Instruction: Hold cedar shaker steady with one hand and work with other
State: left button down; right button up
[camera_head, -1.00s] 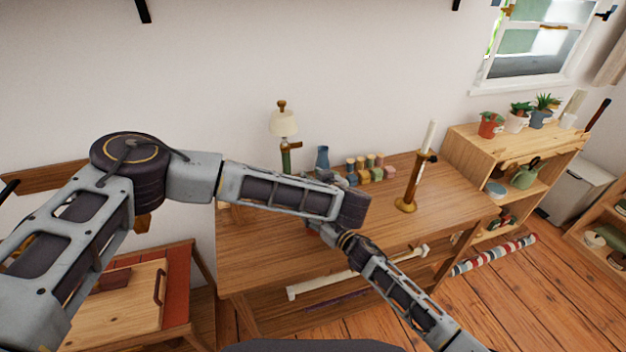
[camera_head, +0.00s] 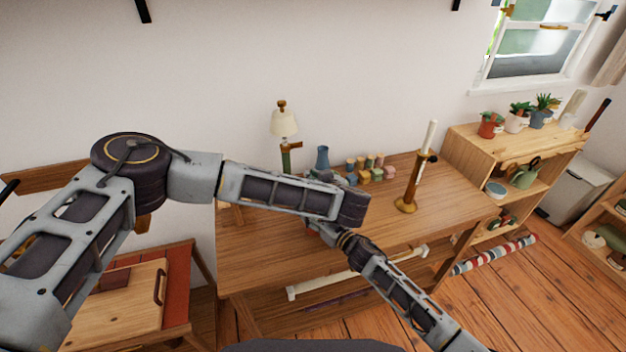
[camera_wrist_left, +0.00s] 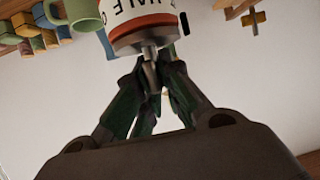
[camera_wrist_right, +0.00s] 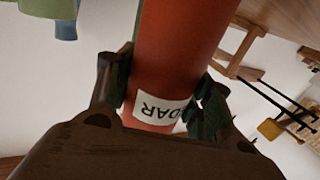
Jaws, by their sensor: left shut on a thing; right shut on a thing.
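The cedar shaker (camera_wrist_right: 178,45) is a red-orange cylinder with a white label, part of its name showing upside down in the right wrist view. My right gripper (camera_wrist_right: 160,92) is shut around it, one finger on each side. In the left wrist view my left gripper (camera_wrist_left: 150,82) is shut on a thin metal stem (camera_wrist_left: 150,58). The stem meets a white cylinder (camera_wrist_left: 125,12) with an orange-red band and dark lettering. In the head view my forearms cross over the desk and largely hide both grippers and what they hold.
A shelf with plants (camera_head: 455,150) stands at right.

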pick_arm(q)
jog(key=shift+n+y, duration=0.5)
jog(key=shift+y, duration=0.1)
jog(key=shift+a+n+g+y, duration=0.15)
jog(key=shift+n+g+y, duration=1.45)
jog(key=shift+n+y, duration=0.25)
jog(key=shift+s+n+g+y, duration=0.1)
jog(key=shift+n+g+y, duration=0.55)
jog(key=shift+n+g, duration=0.35)
jog(key=shift+s+a+n+g+y, duration=0.1)
jog(key=shift+n+g+y, duration=0.6)
jog(key=shift+n+g, duration=0.75)
jog(key=c, duration=1.6)
grip_release()
jog(key=shift+o, duration=0.2)
jog(key=shift+r, duration=0.15)
notch_tip(320, 180, up, 10)
